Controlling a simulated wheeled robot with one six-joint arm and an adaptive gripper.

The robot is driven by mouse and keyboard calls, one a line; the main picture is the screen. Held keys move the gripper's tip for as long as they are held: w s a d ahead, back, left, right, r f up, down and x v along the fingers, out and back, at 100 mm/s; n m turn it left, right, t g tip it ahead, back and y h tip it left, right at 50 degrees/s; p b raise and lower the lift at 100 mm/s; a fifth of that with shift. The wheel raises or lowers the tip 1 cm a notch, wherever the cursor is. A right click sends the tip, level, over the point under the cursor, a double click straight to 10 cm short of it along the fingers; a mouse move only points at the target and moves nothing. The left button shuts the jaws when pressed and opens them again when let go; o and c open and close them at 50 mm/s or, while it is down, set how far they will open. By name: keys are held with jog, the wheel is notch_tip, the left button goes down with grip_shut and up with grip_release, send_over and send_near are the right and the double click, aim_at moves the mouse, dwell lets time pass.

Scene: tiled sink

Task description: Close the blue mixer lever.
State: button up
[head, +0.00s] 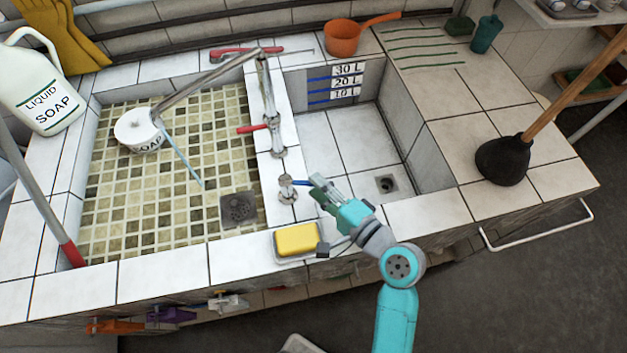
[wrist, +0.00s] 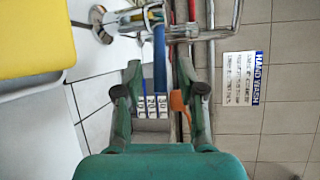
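The blue mixer lever (head: 301,183) sticks out to the right from the chrome mixer body (head: 287,189) on the tiled divider between the two basins. In the wrist view the blue lever (wrist: 160,60) lies lengthwise between my two fingers. My gripper (head: 321,190) is at the lever's right end, over the left side of the right basin. In the wrist view my gripper (wrist: 160,78) is open, with a gap on each side of the lever. I cannot tell whether either finger touches it. The lever's near end is partly hidden by the gripper in the head view.
A yellow sponge (head: 297,239) on a dish lies left of my gripper. A red lever (head: 251,128) and a tall spout (head: 205,80) stand behind the mixer. A soap tub (head: 133,128) is in the left basin. A plunger (head: 503,160) stands at right. The right basin is empty.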

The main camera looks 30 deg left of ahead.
jog(key=shift+x, duration=1.15)
grip_shut()
jog(key=shift+w+a+n+g+y, duration=0.15)
jog(key=shift+w+a+n+g, duration=0.1)
jog(key=shift+n+g, duration=0.5)
jog(key=shift+w+a+n+g+y, duration=0.2)
jog(key=shift+n+g, duration=0.25)
jog(key=shift+g, duration=0.6)
jog(key=shift+w+a+n+g+y, duration=0.1)
jog(key=shift+w+n+g, duration=0.15)
jog(key=shift+n+g, duration=0.5)
grip_release()
